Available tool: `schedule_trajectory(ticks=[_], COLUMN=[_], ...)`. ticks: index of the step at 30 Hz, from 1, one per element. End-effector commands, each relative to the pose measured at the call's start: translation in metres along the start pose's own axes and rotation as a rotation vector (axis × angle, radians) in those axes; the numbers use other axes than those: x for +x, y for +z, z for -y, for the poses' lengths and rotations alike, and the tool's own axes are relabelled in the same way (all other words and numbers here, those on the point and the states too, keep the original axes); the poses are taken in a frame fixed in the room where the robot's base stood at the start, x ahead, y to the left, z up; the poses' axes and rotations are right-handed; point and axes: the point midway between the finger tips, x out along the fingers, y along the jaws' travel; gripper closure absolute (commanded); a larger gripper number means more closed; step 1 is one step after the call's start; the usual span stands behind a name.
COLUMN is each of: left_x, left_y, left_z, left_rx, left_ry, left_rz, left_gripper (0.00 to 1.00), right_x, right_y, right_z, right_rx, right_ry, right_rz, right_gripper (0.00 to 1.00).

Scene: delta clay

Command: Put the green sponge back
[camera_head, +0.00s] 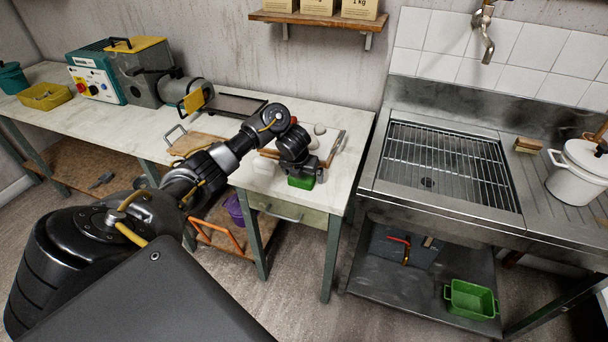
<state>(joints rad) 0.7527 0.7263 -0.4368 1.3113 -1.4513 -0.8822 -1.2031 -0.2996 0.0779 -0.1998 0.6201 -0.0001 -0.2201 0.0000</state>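The green sponge (301,183) is a small bright green block at the front edge of the pale worktop. My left gripper (303,174) points down right over it, and its dark fingers cover the sponge's upper part. The view is too small to tell whether the fingers are closed on the sponge, or whether the sponge rests on the worktop or hangs just above it. My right gripper is not in view.
Behind my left gripper lies a wooden-edged tray (337,142) with small pale items. A dark tray (228,104) lies further back. To the right stand a steel sink with a grid (445,160), a wooden-backed brush or block (528,145) and a white pot (580,172). A green tub (470,299) sits on the lower shelf.

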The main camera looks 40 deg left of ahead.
Motion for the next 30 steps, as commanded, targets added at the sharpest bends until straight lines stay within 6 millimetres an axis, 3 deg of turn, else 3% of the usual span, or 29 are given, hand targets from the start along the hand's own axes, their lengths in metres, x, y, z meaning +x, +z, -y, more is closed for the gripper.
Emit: schedule_trajectory(ticks=[8,15,21,30], left_x=[-0.01,-0.058,-0.096,-0.12], left_y=[0.002,0.006,0.004,0.001], left_z=[0.0,-0.001,-0.001,0.0], left_rx=[0.001,0.005,0.004,0.001], left_ry=[0.0,0.003,0.001,0.0], left_rz=[0.003,0.005,0.006,0.001], left_gripper=[0.02,0.02,0.02,0.02], right_x=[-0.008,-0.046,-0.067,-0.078], right_y=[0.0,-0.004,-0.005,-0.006], right_z=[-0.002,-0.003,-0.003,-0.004], right_rx=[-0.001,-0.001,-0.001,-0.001], right_ry=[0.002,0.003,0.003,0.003], right_rz=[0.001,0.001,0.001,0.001], right_gripper=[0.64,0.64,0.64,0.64])
